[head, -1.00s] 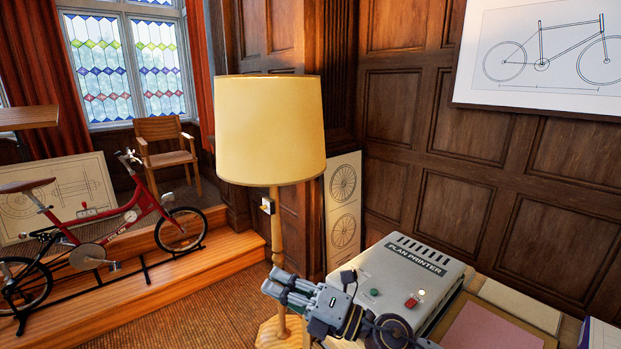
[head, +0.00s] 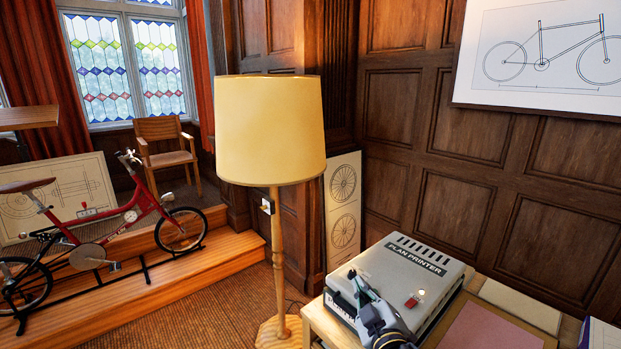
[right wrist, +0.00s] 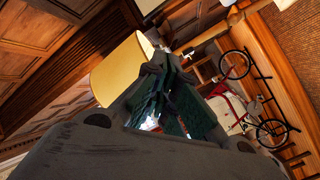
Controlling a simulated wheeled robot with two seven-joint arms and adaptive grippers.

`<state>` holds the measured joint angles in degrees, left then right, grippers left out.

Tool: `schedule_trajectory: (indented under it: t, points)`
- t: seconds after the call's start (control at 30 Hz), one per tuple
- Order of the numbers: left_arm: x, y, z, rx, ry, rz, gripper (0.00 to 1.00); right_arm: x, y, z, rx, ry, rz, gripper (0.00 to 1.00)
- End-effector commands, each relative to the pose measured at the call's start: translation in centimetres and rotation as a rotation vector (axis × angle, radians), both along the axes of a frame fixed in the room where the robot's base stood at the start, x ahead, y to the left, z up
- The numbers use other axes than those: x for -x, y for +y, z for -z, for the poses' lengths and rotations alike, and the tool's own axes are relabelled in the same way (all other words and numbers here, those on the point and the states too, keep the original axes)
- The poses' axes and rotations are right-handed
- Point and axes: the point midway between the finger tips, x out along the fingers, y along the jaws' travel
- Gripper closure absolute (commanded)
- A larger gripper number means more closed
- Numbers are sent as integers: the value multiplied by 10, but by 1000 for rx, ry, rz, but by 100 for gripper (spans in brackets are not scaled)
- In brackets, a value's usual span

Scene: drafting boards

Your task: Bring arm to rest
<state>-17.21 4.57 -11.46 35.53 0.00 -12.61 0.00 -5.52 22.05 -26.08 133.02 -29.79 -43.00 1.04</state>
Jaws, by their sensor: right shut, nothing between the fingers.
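My right gripper (head: 356,280) is in front of the grey plan printer (head: 425,262) in the head view, with its fingers pointing up and to the left. It is shut and empty. My right arm comes in from the bottom edge and hides part of the printer's front left. In the right wrist view the dark green fingers of my right gripper (right wrist: 166,66) come together, with nothing seen between them. My left gripper is in neither view.
A floor lamp (head: 268,130) with a cream shade stands left of the printer. The printer's table also bears a pink sheet (head: 490,328). A red bicycle (head: 105,228) stands on wooden steps at left. Open carpet (head: 205,290) lies between bicycle and lamp.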

Motion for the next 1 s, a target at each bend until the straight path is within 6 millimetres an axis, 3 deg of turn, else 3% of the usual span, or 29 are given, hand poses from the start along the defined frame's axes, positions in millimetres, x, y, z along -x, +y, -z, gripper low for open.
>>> schedule_trajectory:
  t: [0.27, 0.6, 0.8, 1.0]
  points:
    - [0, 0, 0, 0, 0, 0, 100, 37, -48, 84, -153, 354, 176, 100]
    - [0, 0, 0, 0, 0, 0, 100, 123, -84, 174, -300, 793, 347, 100]
    - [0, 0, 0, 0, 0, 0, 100, 167, -92, 202, -349, 967, 401, 100]
    - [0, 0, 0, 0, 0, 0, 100, 197, -95, 217, -378, 1082, 431, 100]
